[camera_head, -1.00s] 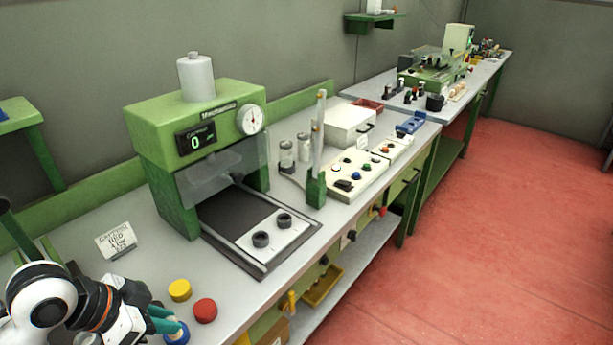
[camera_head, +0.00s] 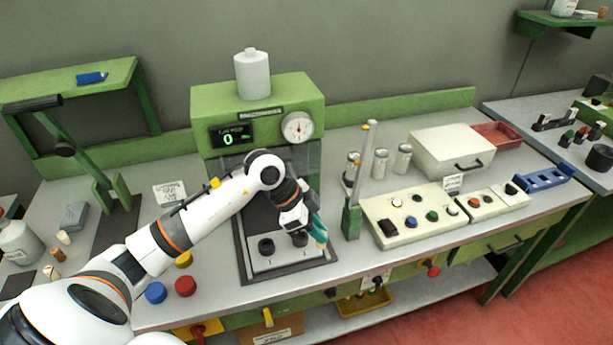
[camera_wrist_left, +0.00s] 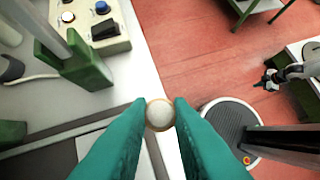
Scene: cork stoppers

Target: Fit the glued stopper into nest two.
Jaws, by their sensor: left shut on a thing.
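My left gripper (camera_head: 317,232) is shut on a small stopper (camera_wrist_left: 160,114), which shows between the teal fingertips in the left wrist view as a pale round end with a tan rim. In the head view the stopper's tan tip (camera_head: 321,245) shows below the fingers, raised at the right front of the press. A white plate with two dark round nests lies in the press: a left nest (camera_head: 266,246) and a right nest (camera_head: 300,239), partly behind the gripper. I cannot read nest numbers. In the left wrist view my right gripper (camera_wrist_left: 268,82) is small and far off.
The green press (camera_head: 257,100) stands behind the plate, its display at 0. A green post holder (camera_head: 352,220) and button box (camera_head: 415,218) stand to the right. Red (camera_head: 185,287), blue (camera_head: 155,292) and yellow (camera_head: 183,259) caps lie left of the press.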

